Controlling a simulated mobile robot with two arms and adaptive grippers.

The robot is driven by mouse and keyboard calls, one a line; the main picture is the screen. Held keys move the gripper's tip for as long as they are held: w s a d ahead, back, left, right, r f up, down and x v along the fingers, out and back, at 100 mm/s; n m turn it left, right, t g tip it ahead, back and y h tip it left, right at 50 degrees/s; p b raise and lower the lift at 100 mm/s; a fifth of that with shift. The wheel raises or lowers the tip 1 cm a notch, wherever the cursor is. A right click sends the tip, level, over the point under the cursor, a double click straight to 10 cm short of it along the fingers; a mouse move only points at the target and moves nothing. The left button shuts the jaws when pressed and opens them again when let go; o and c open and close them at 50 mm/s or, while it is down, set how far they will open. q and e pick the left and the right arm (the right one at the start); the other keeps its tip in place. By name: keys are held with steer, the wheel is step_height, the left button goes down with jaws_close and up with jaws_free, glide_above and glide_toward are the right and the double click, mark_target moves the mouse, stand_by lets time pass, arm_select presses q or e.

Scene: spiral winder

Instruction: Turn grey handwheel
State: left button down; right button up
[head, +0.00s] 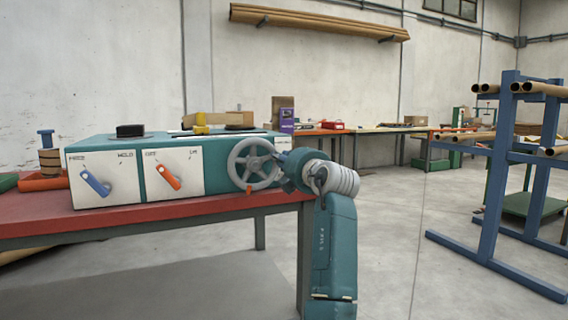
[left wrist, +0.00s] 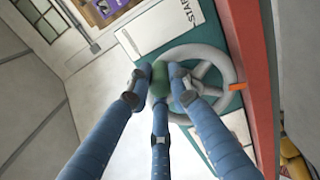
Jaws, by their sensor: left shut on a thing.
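The grey handwheel (head: 254,163) is a spoked wheel on the right part of the front of a teal machine (head: 218,147). It also shows in the left wrist view (left wrist: 207,52). An orange mark (head: 249,188) sits at its lower rim. My left gripper (head: 280,158) is at the right side of the wheel. In the left wrist view its three blue fingers (left wrist: 161,88) are closed around a green handle (left wrist: 160,76) at the wheel's rim. The fingers hide part of the handle and rim. My right gripper is not in view.
The machine stands on a red-topped table (head: 150,222). A blue lever (head: 95,183) and an orange lever (head: 169,177) sit on white panels left of the wheel. A blue rack (head: 497,170) with tubes stands at right. The floor between is clear.

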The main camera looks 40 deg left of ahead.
arm_select(q)
steer(key=shift+s+a+n, duration=0.15)
steer(key=shift+s+n, duration=0.1)
steer(key=shift+n, duration=0.05)
steer(key=c, duration=1.8)
jaws_free()
steer(key=shift+o, duration=1.1)
steer(key=shift+s+r, duration=0.15)
steer(key=shift+s, duration=0.05)
steer(key=shift+w, duration=0.1)
steer(key=shift+d, duration=0.35)
steer(key=v, duration=1.1)
steer(key=shift+d, duration=0.15)
